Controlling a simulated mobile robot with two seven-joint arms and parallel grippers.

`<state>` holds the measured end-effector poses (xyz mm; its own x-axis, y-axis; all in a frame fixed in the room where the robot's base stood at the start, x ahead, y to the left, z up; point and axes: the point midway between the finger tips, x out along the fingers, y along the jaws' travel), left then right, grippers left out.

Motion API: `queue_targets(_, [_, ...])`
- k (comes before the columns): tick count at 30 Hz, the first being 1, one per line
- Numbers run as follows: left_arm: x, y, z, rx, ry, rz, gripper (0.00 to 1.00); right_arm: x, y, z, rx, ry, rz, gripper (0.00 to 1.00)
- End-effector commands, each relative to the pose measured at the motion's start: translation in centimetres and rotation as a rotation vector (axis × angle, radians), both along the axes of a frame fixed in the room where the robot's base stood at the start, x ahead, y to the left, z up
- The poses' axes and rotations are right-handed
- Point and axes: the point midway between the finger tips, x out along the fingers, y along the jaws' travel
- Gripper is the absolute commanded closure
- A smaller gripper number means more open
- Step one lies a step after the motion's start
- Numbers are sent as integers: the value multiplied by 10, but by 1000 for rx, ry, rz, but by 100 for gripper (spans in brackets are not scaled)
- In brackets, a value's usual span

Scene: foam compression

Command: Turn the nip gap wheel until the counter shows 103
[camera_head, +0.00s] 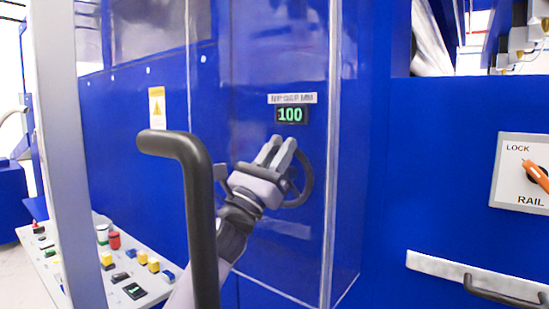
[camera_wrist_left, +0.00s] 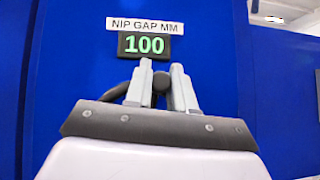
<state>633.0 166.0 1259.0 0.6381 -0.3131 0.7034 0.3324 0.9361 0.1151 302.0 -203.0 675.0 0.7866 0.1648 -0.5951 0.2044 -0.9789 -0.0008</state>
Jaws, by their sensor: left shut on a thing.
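The nip gap wheel (camera_head: 305,180) is a dark handwheel on the blue machine face. The counter (camera_head: 290,115) above it shows 100 in green digits, under a label reading NIP GAP MM. It also shows in the left wrist view (camera_wrist_left: 145,45). My left gripper (camera_head: 282,143) reaches up in front of the wheel, its fingers closed on a dark part of it. In the left wrist view the fingers (camera_wrist_left: 160,85) stand on both sides of a dark rounded part of the wheel, just below the counter. The gripper hides much of the wheel. My right gripper is not in view.
A dark curved handle (camera_head: 200,215) stands close in front, left of my arm. A panel with buttons (camera_head: 120,270) is at the lower left. A LOCK/RAIL switch plate (camera_head: 510,185) with an orange lever and a drawer-like handle (camera_head: 500,293) are at right.

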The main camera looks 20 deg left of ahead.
Motion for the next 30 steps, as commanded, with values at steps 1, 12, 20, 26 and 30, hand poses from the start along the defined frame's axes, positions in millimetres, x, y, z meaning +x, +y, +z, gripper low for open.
queue_targets(1, [-1, -2, -5, 51, -20, 3, 100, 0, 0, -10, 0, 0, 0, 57])
queue_targets(12, [-8, -20, -16, 379, -139, 2, 100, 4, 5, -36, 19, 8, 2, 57])
queue_targets(20, [-11, -30, -26, 610, -222, 2, 100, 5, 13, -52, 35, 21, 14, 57])
queue_targets(26, [-13, -36, -35, 789, -285, 1, 100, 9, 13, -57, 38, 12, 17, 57])
queue_targets(30, [-14, -39, -41, 914, -331, -1, 100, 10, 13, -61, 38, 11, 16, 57])
